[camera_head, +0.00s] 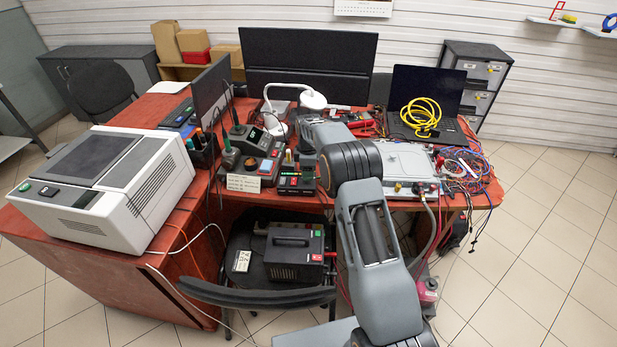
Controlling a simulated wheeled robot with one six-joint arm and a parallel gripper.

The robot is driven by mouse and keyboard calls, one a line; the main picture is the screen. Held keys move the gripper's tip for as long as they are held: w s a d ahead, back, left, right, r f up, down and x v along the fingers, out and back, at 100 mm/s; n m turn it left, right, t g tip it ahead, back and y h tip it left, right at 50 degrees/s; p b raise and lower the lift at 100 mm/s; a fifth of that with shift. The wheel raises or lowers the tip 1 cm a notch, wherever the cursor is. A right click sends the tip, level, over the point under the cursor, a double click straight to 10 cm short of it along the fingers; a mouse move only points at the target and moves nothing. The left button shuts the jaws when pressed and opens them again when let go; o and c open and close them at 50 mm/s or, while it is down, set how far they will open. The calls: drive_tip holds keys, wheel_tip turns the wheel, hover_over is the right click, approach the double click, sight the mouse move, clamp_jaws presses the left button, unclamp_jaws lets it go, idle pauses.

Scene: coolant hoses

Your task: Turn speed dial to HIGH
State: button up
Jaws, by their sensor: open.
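I cannot make out a speed dial or its setting at this size. A silver box (406,163) with hoses and small fittings on its front edge lies on the right part of the red desk. A black unit with a handle (293,252) and red-marked switches on its right side sits on the chair below the desk. Small control boxes with knobs (297,181) stand at the desk's front middle, one with a lit green display. My grey arm rises from the bottom and reaches over the desk's middle.
A large white printer (108,187) fills the left desk wing. A laptop (428,93) with a coiled yellow cable (421,115) stands behind the silver box. Red and blue cables (466,168) hang off the right edge. A white lamp (311,98) stands mid-desk.

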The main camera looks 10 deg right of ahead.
drive_tip(key=shift+f, duration=1.75)
drive_tip(key=c, duration=0.9)
